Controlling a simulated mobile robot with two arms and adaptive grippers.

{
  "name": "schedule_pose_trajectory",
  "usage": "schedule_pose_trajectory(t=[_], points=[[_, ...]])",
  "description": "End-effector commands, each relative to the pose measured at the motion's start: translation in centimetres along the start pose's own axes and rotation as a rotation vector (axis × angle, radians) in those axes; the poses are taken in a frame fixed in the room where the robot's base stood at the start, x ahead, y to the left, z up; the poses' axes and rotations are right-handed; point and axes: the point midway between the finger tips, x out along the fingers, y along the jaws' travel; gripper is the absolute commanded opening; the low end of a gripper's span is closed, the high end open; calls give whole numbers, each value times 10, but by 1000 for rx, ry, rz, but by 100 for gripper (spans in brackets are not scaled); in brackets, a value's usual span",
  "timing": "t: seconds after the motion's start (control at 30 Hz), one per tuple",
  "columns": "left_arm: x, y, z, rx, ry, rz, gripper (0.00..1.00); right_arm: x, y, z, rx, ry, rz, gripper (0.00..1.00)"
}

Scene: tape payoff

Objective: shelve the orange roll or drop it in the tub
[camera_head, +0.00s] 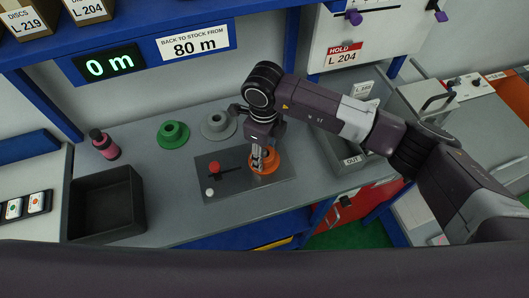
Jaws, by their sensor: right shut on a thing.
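The orange roll (266,162) sits at the right part of a dark grey plate (240,193) on the bench. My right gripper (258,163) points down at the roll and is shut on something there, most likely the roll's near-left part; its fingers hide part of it. A black open tub (107,204) stands at the bench's left end and looks empty. A blue shelf (145,50) runs above the bench. A display (110,64) on its front edge reads 0 m, beside a sign (193,44) reading "back to stock from 80 m". My left gripper is not in view.
A green roll (172,134) and a grey roll (218,125) lie behind the plate. A pink bottle (104,144) stands behind the tub. The plate carries a red knob (214,168) and a white knob (210,192). A grey tray marked OUT (352,160) lies right, partly behind my arm.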

Motion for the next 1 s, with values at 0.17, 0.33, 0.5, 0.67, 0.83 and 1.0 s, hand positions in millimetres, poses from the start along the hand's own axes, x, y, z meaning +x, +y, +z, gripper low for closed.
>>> schedule_pose_trajectory(t=[0.17,0.33,0.5,0.67,0.83,1.0], points=[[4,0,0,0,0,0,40,0,2,2,-1,0,0,11],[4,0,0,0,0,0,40,0,2,2,-1,0,1,11],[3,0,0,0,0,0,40,-1,2,2,-1,0,1,11],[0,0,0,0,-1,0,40,-6,2,2,-1,0,0,11],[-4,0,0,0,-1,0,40,-14,1,1,-1,0,-1,11],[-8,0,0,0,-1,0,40,-23,1,1,-1,0,-1,11]])
